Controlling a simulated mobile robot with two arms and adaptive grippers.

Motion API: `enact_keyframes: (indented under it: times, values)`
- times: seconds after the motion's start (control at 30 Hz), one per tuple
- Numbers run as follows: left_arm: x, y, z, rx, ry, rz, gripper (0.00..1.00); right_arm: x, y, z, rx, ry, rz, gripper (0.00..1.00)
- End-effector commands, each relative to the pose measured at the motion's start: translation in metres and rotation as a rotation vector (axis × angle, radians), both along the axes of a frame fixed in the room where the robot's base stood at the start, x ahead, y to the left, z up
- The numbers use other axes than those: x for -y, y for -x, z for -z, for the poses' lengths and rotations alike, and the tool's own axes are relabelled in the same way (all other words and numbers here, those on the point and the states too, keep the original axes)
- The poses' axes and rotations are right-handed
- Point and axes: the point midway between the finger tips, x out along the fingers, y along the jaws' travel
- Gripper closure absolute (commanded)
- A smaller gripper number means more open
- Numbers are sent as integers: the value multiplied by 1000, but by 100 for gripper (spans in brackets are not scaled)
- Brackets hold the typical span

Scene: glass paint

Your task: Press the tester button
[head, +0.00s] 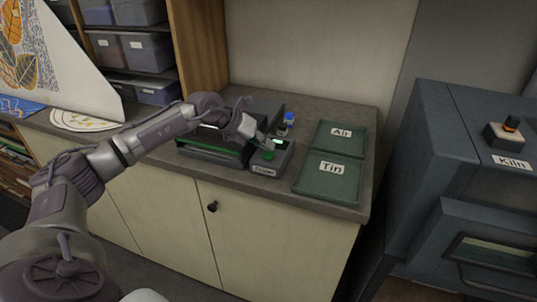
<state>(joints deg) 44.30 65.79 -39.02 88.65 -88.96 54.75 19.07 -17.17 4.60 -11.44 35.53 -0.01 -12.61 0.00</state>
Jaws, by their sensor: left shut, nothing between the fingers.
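The tester (286,158) is a small dark grey box near the front edge of the counter, with a label on its front. A green button (268,155) shows on its top, with a small lit green display (278,142) behind it. My left arm reaches in from the left, and my left gripper (264,138) is shut and empty. Its fingertips are just above and behind the button, close to the display. I cannot tell whether they touch the tester. My right gripper is out of view.
Behind the tester stand small vials, one with a blue cap (289,118). Green trays labelled Air (357,147) and Tin (307,187) lie to the right. A dark unit with a green-lit slot (210,152) is left. The kiln (437,128) stands far right.

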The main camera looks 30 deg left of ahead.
Motion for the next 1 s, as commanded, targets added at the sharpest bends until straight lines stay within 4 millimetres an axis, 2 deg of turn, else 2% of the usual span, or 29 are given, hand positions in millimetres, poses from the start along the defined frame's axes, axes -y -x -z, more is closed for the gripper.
enact_keyframes:
  times: [1.0]
  values:
    - [0, 0, 11, 0, 0, 0, 100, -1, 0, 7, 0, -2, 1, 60]
